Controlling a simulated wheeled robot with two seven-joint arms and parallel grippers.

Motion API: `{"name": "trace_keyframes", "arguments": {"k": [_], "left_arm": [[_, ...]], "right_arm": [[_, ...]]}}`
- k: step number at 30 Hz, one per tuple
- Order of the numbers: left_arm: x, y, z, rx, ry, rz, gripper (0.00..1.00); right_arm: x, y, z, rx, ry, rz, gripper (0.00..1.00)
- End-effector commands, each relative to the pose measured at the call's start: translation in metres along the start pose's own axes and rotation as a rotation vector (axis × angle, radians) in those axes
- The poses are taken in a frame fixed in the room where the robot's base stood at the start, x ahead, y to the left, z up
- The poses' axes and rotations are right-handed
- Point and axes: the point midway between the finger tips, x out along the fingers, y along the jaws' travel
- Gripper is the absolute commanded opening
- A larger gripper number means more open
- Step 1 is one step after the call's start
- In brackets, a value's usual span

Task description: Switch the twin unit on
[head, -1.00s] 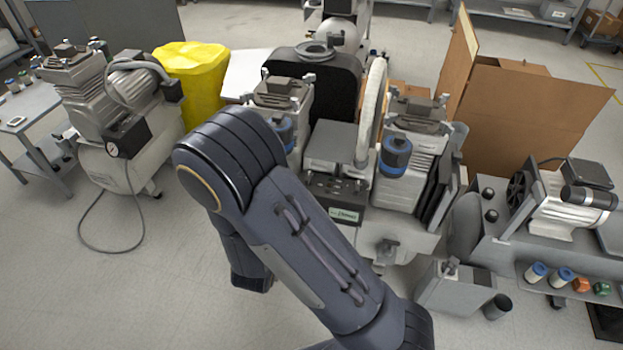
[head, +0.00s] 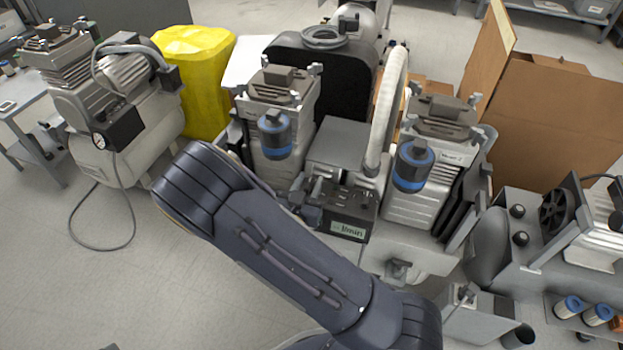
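The twin unit stands in the middle of the head view. It has two finned grey compressor heads, the left one (head: 277,100) and the right one (head: 428,150), each with a blue-banded canister in front. Between them sits a grey control box (head: 340,145) with a dark front panel (head: 350,212) and a pale green label. My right arm crosses in front of the unit's lower left. My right gripper (head: 316,190) is at the left part of the panel, mostly hidden behind my arm; its finger opening and any contact are unclear. My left gripper is not seen.
Another compressor (head: 125,120) with a gauge and trailing cable stands at left, beside a yellow bin (head: 203,85). A cardboard box (head: 560,120) is behind right. A compressor on a grey tank (head: 500,250) stands at right. Floor at lower left is clear.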

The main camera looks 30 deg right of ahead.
Motion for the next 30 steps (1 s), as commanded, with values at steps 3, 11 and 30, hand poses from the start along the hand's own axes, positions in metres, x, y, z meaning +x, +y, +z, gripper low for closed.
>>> {"name": "trace_keyframes", "arguments": {"k": [3, 11, 30], "left_arm": [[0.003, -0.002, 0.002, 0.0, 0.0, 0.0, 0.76], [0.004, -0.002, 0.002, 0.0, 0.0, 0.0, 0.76], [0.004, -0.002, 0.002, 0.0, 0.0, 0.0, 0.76]], "right_arm": [[0.014, 0.0, 0.001, 0.001, 0.001, 0.001, 0.34], [0.022, 0.0, 0.0, -0.001, -0.001, -0.001, 0.34], [0.021, 0.0, 0.0, -0.001, -0.001, 0.007, 0.0]]}}
